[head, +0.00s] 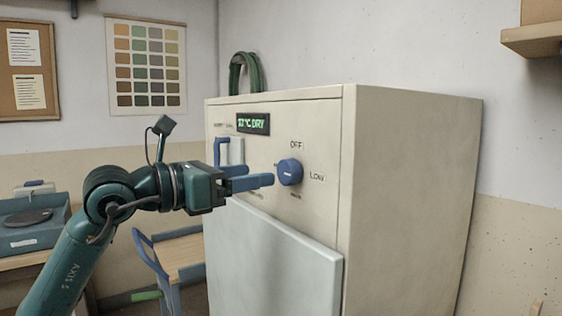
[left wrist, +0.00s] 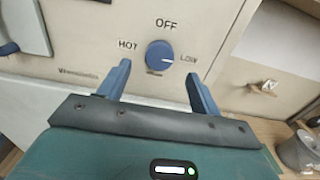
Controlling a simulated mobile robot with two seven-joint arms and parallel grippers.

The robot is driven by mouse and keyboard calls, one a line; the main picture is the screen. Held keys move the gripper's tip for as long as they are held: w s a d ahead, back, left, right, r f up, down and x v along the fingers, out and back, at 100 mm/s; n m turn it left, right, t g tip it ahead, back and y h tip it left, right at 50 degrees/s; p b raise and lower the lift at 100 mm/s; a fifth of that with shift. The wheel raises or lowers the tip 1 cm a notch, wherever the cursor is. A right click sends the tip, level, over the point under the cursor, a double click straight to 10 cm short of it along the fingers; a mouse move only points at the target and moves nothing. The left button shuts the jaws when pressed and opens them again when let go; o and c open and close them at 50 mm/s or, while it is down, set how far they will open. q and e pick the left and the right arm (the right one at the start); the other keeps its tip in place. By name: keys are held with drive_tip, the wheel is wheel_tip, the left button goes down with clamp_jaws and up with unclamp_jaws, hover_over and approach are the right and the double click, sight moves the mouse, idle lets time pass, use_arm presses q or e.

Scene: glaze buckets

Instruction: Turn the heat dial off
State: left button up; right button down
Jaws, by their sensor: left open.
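The heat dial (head: 290,172) is a round blue knob on the front of a cream cabinet (head: 410,190). In the left wrist view the dial (left wrist: 160,52) has OFF above it, LOW to its right and HOT to its left. Its white mark points right, toward LOW. A label below it is too small to read. My left gripper (head: 256,178) is open, its blue fingers pointing at the dial from the left in the head view. In the left wrist view its fingers (left wrist: 158,72) are spread to either side below the dial, with no clear contact. My right gripper is not in view.
The cabinet has a green display (head: 253,123) ending in "DRY", a blue handle (head: 219,152) and a pale lower door (head: 270,262). A blue-handled cart (head: 178,252) stands behind my left arm. A metal cup (left wrist: 299,150) is at the right in the wrist view.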

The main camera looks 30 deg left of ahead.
sight(283, 170)
use_arm(q)
drive_tip(key=p+x, duration=0.2)
drive_tip(key=x, duration=0.3)
drive_tip(key=shift+w+d+r, duration=0.1)
drive_tip(key=shift+w+r, duration=0.05)
drive_tip(key=shift+w, duration=0.05)
drive_tip(key=shift+p+x, duration=0.35)
drive_tip(key=shift+x, duration=0.45)
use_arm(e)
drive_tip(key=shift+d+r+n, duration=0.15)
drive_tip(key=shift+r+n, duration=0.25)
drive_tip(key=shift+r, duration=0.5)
use_arm(q)
drive_tip(key=c, duration=0.9)
drive_tip(key=shift+c, duration=0.2)
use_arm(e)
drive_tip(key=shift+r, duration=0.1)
